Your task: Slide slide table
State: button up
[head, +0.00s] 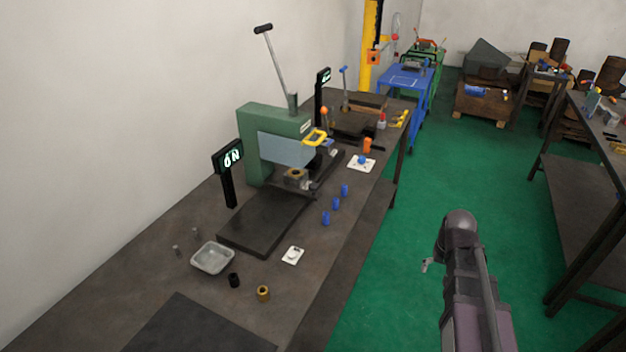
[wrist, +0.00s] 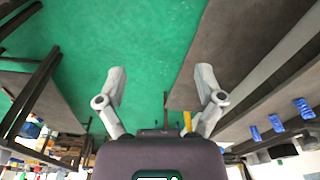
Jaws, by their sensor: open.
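A green press-like machine (head: 270,140) with a long lever stands on the dark workbench against the wall. A long dark slide (head: 326,170) runs at its base, with a brass round part (head: 296,175) beside it. A flat dark slab (head: 262,222) lies in front of the machine. I cannot tell for certain which of these is the slide table. My gripper (wrist: 160,85) is open and empty in the wrist view, above the green floor and near the bench edge. In the head view my arm hangs right of the bench, well apart from the machine; its fingers are mostly hidden.
A yellow handle (head: 316,137) sticks out from the machine. Several blue pegs (head: 335,203) stand along the bench edge. A grey tray (head: 212,257), a black ring (head: 234,280) and a brass bushing (head: 263,293) are nearer. The green floor (head: 440,190) is clear.

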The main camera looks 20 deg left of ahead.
jog(key=w+a+r+n+t+y+p, duration=0.1)
jog(key=w+a+r+n+p, duration=0.2)
jog(key=w+a, duration=0.55)
jog(key=w+a+r+p, duration=0.3)
jog(key=w+a+r, duration=0.2)
jog(key=a, duration=0.7)
notch_tip(320, 180, up, 6)
jog(key=n+t+y+p, duration=0.2)
jog(key=n+p, duration=0.1)
jog(key=p, duration=0.2)
send_over(314, 185)
jog(key=s+d, duration=0.3)
jog(key=s, duration=0.1)
jog(key=shift+d+f, duration=0.2)
jog(key=shift+f, duration=0.05)
jog(key=shift+f, duration=0.2)
jog(key=b+x, duration=0.8)
jog(key=x, duration=0.1)
jog(key=b+x, duration=0.4)
jog(key=shift+s+f+b, duration=0.25)
jog(key=shift+f+b, duration=0.1)
